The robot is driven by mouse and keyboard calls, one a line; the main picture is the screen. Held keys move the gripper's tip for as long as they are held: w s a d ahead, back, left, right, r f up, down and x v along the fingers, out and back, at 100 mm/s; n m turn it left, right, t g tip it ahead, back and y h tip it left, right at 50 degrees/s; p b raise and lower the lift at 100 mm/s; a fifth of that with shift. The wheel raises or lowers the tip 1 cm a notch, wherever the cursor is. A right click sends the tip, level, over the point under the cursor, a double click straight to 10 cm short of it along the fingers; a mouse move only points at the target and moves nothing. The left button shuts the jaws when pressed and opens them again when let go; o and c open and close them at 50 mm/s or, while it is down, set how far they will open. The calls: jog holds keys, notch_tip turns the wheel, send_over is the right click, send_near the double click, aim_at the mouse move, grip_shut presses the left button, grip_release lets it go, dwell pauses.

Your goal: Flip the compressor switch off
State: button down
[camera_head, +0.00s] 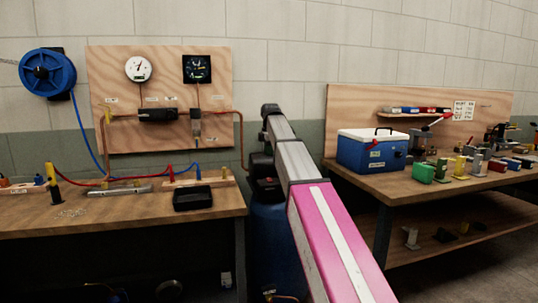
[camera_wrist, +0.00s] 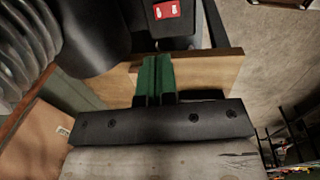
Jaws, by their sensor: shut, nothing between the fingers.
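The compressor shows in the head view as a blue tank (camera_head: 272,235) with dark parts on top, standing between the two benches and partly hidden by my arm. In the wrist view a red switch (camera_wrist: 167,9) with white marks sits on a black housing (camera_wrist: 175,30) at the top edge. My gripper (camera_wrist: 158,60) has green fingers, closed together and empty. The fingertips point toward the housing, with the red switch just beyond them in the picture. I cannot tell whether they touch the housing. The switch cannot be made out in the head view, nor can its on or off position be read.
A left workbench (camera_head: 130,208) carries a black tray (camera_head: 193,198) and hoses. A gauge board (camera_head: 160,70) stands behind it. A right workbench (camera_head: 420,185) holds a blue cooler (camera_head: 372,152). In the wrist view a large black rounded part (camera_wrist: 92,35) is left of the fingers.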

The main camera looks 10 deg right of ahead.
aim_at(269, 179)
jog(key=f, duration=0.3)
jog(key=w+f, duration=0.1)
jog(key=f, duration=0.7)
jog(key=shift+w+a+f, duration=0.1)
jog(key=shift+w+f, duration=0.05)
jog(key=shift+w, duration=0.05)
jog(key=shift+f, duration=0.25)
jog(key=shift+s, duration=0.1)
jog(key=shift+s+r, duration=0.15)
jog(key=shift+s, duration=0.55)
jog(key=shift+w+r, duration=0.1)
jog(key=shift+r, duration=0.05)
